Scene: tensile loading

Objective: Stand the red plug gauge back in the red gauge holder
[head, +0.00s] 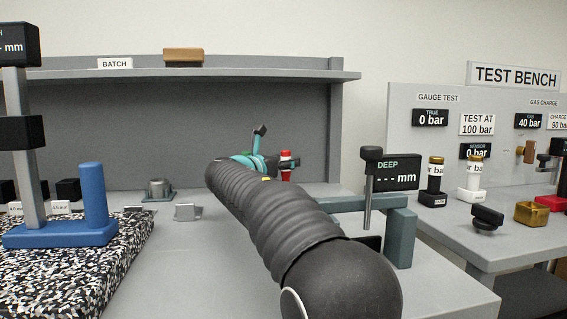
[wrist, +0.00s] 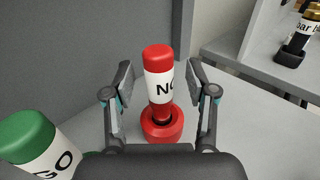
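The red plug gauge (wrist: 158,60) has a red top and a white label reading "NO", partly cut off. It stands about upright in the red gauge holder (wrist: 176,125), a round red base on the bench. In the head view the gauge (head: 286,155) shows just beyond my arm, and the holder is mostly hidden there. My gripper (wrist: 157,78) is open, with one finger on each side of the gauge and a visible gap on both sides. In the head view my gripper (head: 256,150) is partly hidden by my arm.
A green-topped gauge (wrist: 33,138) with a "GO" label stands close by at the left of the wrist view. A grey back wall (wrist: 60,50) rises behind. The head view shows a DEEP display (head: 397,172) and a blue stand (head: 95,205).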

